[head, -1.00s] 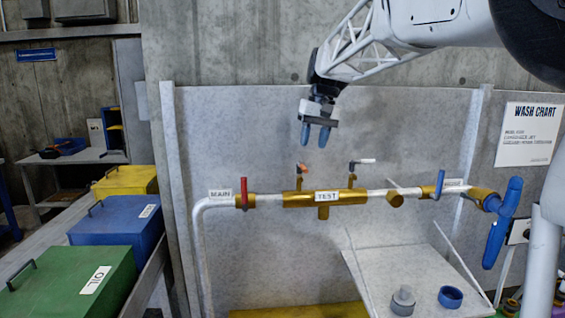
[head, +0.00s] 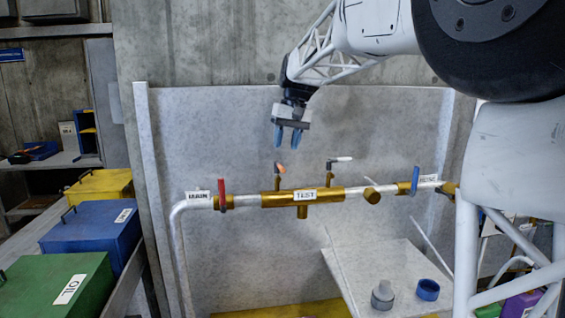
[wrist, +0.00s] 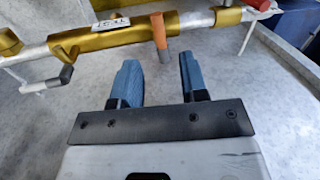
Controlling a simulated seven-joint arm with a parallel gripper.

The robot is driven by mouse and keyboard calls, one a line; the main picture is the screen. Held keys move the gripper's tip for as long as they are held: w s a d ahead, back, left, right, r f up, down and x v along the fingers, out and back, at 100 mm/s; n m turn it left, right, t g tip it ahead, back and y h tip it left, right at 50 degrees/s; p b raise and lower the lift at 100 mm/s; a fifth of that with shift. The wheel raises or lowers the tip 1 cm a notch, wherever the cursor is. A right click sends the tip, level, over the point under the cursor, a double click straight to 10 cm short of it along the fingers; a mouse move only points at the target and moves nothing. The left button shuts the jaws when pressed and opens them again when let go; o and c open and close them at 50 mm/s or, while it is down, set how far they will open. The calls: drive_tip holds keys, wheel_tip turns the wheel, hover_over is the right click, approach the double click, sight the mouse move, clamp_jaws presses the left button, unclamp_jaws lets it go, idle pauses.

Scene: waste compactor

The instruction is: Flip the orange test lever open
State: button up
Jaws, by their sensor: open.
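The orange test lever (head: 281,168) is a short orange handle on the brass TEST section (head: 268,199) of the pipe. In the wrist view the orange lever (wrist: 159,34) stands out from the brass body, just beyond the fingertips and roughly centred between them. My gripper (head: 287,146) points down with its blue fingers just above the lever in the head view. In the wrist view my gripper (wrist: 159,65) is open and empty, with a clear gap between the fingers. I see no contact with the lever.
A white-tipped lever (head: 341,160) stands right of the orange one. A red handle (head: 222,195) is left and a blue handle (head: 415,180) right on the pipe. A grey panel (head: 230,130) is behind. A tray (head: 390,262) holds a blue ring (head: 427,290) and grey fitting (head: 382,296).

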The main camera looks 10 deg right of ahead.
drive_tip(key=shift+s+a+f, duration=0.1)
drive_tip(key=shift+a+f, duration=0.1)
drive_tip(key=shift+f, duration=0.8)
drive_tip(key=shift+w+a+f, duration=0.1)
drive_tip(key=shift+a+f, duration=0.05)
drive_tip(key=shift+f, duration=0.8)
drive_tip(key=shift+s+a+f, duration=0.1)
drive_tip(key=shift+a+f, duration=0.1)
drive_tip(key=shift+f, duration=0.8)
clamp_jaws()
